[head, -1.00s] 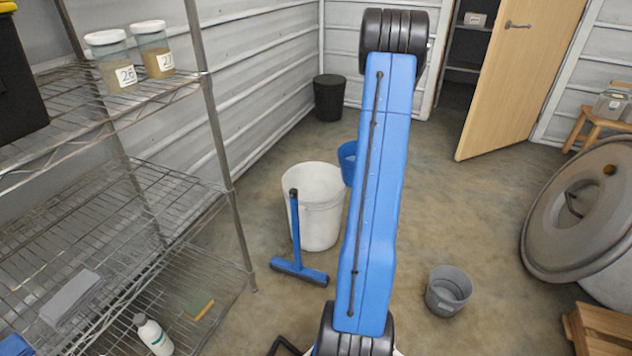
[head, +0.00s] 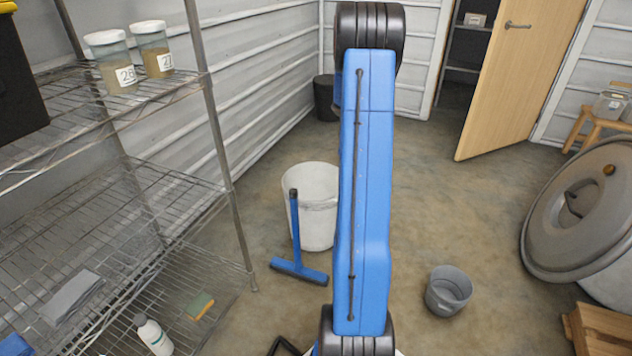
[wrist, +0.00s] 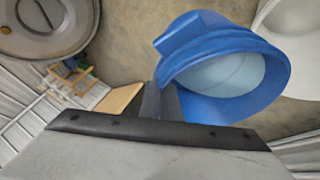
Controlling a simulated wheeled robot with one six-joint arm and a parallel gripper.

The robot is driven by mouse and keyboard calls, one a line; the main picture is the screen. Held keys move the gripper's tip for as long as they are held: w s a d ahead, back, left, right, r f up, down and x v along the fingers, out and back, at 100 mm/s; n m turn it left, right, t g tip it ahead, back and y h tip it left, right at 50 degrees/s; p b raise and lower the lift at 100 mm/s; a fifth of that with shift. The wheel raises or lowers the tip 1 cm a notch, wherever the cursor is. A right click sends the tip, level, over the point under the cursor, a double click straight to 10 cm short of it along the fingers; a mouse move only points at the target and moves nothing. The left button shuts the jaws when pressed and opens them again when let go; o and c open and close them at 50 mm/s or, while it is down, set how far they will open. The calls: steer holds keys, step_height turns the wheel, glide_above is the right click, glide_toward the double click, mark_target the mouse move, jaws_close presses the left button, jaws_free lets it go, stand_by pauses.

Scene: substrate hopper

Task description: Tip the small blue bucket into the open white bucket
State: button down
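The small blue bucket (wrist: 225,70) fills the upper right of the wrist view, its round mouth toward the camera and a pale surface inside. My gripper (wrist: 160,102) is at its near left edge and looks shut on its rim. In the head view my blue arm hides the gripper and most of the bucket; a sliver of blue (head: 338,92) shows left of the arm. The open white bucket (head: 315,205) stands on the floor left of my arm, its right edge covered by the arm. Its pale rim also shows in the wrist view (wrist: 292,38), beside the blue bucket.
A blue squeegee (head: 298,268) stands in front of the white bucket. A wire shelf (head: 150,180) is on the left. A grey bucket (head: 448,290) and a large lidded drum (head: 585,215) are on the right. A dark bin (head: 325,98) stands at the back wall.

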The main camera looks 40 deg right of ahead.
steer(key=shift+w+a+r+g+h, duration=0.3)
steer(key=shift+w+r+g+h, duration=0.25)
steer(key=shift+r, duration=0.25)
steer(key=w+a+n+g+h, duration=0.1)
steer(key=w+a+g+h, duration=0.1)
steer(key=w, duration=0.1)
steer(key=w+a+f+n+g+h, duration=0.1)
steer(key=w+a+g+h, duration=0.1)
steer(key=w+h, duration=0.1)
steer(key=w+a+n+g+h, duration=0.1)
steer(key=w+a+g+h, duration=0.1)
steer(key=a, duration=0.1)
steer(key=shift+w+f, duration=0.35)
steer(key=shift+w, duration=0.05)
steer(key=shift+w+a+f+n+g+h, duration=0.2)
steer(key=shift+w+a+n+h, duration=0.1)
steer(key=shift+w+a+h, duration=0.2)
steer(key=shift+w+a+f+n+g+h, duration=0.15)
steer(key=shift+w+a+n+h, duration=0.15)
steer(key=shift+w, duration=0.25)
steer(key=shift+w+a+r+n+h, duration=0.15)
steer(key=shift+w+a+n+h, duration=0.25)
steer(key=shift+w+a+h, duration=0.3)
steer(key=shift+d+g, duration=0.15)
steer(key=shift+g, duration=0.25)
